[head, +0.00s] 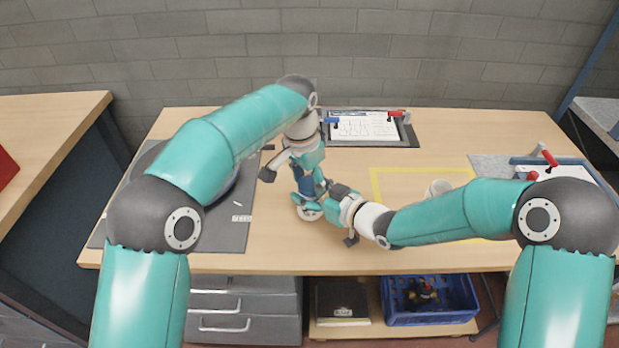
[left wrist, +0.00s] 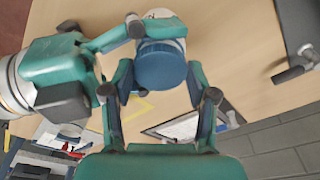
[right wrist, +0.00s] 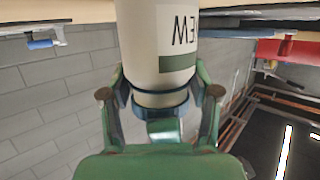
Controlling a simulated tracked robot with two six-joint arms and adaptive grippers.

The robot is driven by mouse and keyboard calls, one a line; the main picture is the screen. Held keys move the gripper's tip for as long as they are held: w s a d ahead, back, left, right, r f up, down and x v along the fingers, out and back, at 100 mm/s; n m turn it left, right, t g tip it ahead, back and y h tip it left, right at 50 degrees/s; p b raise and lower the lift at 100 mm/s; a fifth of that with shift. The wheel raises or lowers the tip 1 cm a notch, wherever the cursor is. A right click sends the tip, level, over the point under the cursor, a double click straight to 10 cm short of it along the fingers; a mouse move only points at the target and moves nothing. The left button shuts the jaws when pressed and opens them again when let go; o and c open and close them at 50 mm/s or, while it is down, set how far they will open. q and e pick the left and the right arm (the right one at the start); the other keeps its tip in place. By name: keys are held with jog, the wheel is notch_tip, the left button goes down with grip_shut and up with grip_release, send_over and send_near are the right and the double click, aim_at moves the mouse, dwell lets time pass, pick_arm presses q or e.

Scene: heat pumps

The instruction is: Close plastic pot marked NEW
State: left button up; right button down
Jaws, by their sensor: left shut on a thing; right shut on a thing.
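The plastic pot (right wrist: 160,40) is a white cylinder with a dark green band and upside-down lettering, partly cut off, reading like NEW in the right wrist view. Its lower part shows in the head view (head: 309,214), near the table's front. A blue lid (left wrist: 160,66) sits over the end of the white pot (left wrist: 168,22) in the left wrist view; whether it is fully tight I cannot tell. My left gripper (left wrist: 160,82) is shut on the lid from above. My right gripper (right wrist: 166,94) is shut around the pot body from the side. In the head view the arms hide most of the pot.
A clipboard (head: 365,128) lies at the back of the table. A white round container (head: 438,187) stands inside a yellow-marked square (head: 390,170). A dark grey mat (head: 225,232) covers the left side. Bare wood (head: 270,255) is clear at the front.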

pick_arm(q)
jog(key=shift+f, duration=0.35)
jog(key=m, duration=0.3)
jog(key=shift+a, duration=0.1)
jog(key=o, duration=0.8)
jog(key=shift+r, duration=2.25)
jog(key=o, duration=0.3)
